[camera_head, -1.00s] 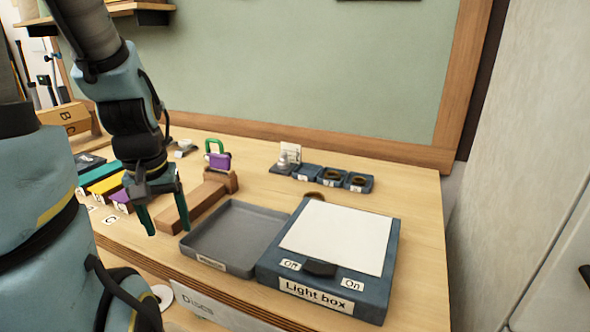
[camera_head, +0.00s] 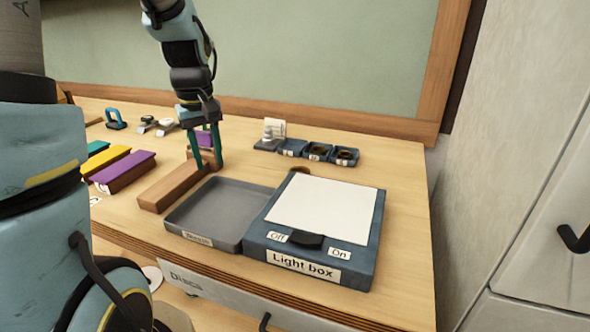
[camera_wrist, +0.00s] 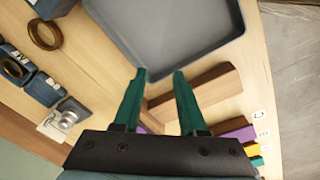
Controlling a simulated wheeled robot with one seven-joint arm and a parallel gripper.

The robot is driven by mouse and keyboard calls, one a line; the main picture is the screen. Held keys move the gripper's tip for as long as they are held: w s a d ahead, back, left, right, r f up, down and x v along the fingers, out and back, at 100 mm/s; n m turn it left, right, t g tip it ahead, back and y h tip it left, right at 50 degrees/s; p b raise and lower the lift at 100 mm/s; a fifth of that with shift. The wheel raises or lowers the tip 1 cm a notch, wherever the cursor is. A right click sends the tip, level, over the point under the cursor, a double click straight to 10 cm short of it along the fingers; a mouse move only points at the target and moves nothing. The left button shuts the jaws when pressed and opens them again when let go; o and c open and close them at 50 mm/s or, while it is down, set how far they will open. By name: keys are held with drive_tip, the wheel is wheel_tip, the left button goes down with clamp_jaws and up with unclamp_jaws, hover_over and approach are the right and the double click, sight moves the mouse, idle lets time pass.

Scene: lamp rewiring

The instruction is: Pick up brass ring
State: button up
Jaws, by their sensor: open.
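A brass ring (camera_head: 299,169) lies on the table just behind the light box, partly hidden by it. In the wrist view a brass ring (camera_wrist: 47,47) lies flat at the upper left, between the light box corner and the blue bins. Further rings sit in small blue bins (camera_head: 345,157); one ring (camera_wrist: 13,68) shows in its bin at the left of the wrist view. My gripper (camera_head: 208,165) is open and empty, pointing down above the wooden block, left of the rings. Its fingers (camera_wrist: 159,74) hold nothing.
A grey tray (camera_head: 245,233) and the light box (camera_head: 362,240) stand in front. The wooden block (camera_head: 162,190) is beneath my gripper. A purple object behind the fingers is partly hidden. Coloured blocks (camera_head: 123,170) stand left. The table right of the bins is clear.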

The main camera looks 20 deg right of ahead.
drive_tip(key=w+d+n, duration=0.2)
drive_tip(key=d, duration=1)
drive_tip(key=n, duration=0.1)
approach(293, 169)
drive_tip(key=s+r, duration=0.2)
drive_tip(key=shift+g, duration=0.4)
wheel_tip(293, 169, down, 4)
drive_tip(key=shift+a+f, duration=0.2)
drive_tip(key=shift+f, duration=0.05)
drive_tip(key=shift+s+a+f+p, duration=0.15)
drive_tip(key=shift+f+p, duration=0.35)
drive_tip(key=shift+f, duration=0.9)
drive_tip(key=shift+w+a+f+p, duration=0.15)
drive_tip(key=shift+f+p, duration=0.3)
drive_tip(key=shift+f, duration=1)
drive_tip(key=shift+s, duration=0.1)
clamp_jaws()
